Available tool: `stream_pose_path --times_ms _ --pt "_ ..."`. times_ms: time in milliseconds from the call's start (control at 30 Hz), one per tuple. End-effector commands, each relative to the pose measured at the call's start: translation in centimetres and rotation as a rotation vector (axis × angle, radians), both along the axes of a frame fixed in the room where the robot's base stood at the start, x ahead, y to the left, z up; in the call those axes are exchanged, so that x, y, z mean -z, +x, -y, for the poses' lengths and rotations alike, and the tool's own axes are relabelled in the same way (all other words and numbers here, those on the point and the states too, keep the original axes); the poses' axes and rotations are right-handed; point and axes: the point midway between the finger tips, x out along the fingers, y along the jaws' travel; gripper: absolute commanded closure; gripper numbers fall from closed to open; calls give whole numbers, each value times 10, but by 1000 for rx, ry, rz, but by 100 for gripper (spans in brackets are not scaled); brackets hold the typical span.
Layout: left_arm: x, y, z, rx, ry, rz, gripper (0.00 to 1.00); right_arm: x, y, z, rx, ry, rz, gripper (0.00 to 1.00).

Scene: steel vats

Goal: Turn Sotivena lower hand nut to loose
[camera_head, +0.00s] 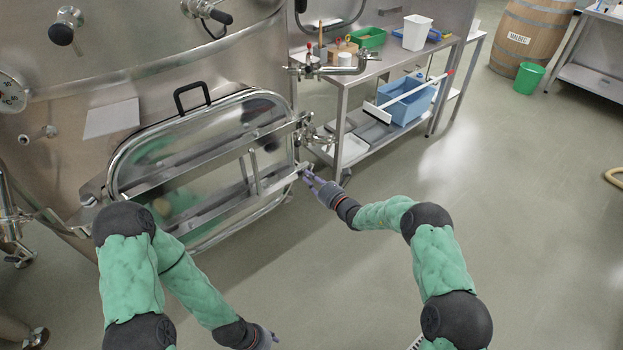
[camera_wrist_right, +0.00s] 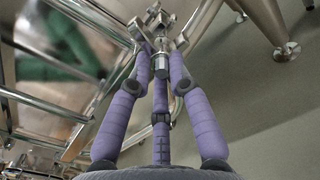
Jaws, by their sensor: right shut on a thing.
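The steel vat (camera_head: 215,60) has an oval door (camera_head: 185,165) with two crossbars. The lower hand nut, at the right end of the lower crossbar, is mostly hidden by my right gripper (camera_head: 312,180) in the head view. In the right wrist view it shows as a steel hand nut (camera_wrist_right: 160,64) with a round end and short arms behind. My right gripper (camera_wrist_right: 162,75) has its purple fingers shut around it. The upper hand nut (camera_head: 306,130) sits at the end of the upper crossbar. My left gripper (camera_head: 268,338) is low at the bottom edge, away from the vat; its fingers are unclear.
A steel table (camera_head: 375,68) stands right of the door, with a blue bin (camera_head: 405,103) on its lower shelf. A pipe fitting (camera_head: 335,69) juts from the vat above the upper nut.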

Motion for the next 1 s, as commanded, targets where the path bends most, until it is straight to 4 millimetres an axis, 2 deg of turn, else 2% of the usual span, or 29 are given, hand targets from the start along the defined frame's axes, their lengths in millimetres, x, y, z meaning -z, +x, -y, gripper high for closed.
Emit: stream_pose_path --times_ms 367,1000 --pt "4 0 0 0 0 0 60 1 1 1 0 -155 114 100" --pt "23 0 0 0 0 0 60 4 2 3 0 -641 468 100"
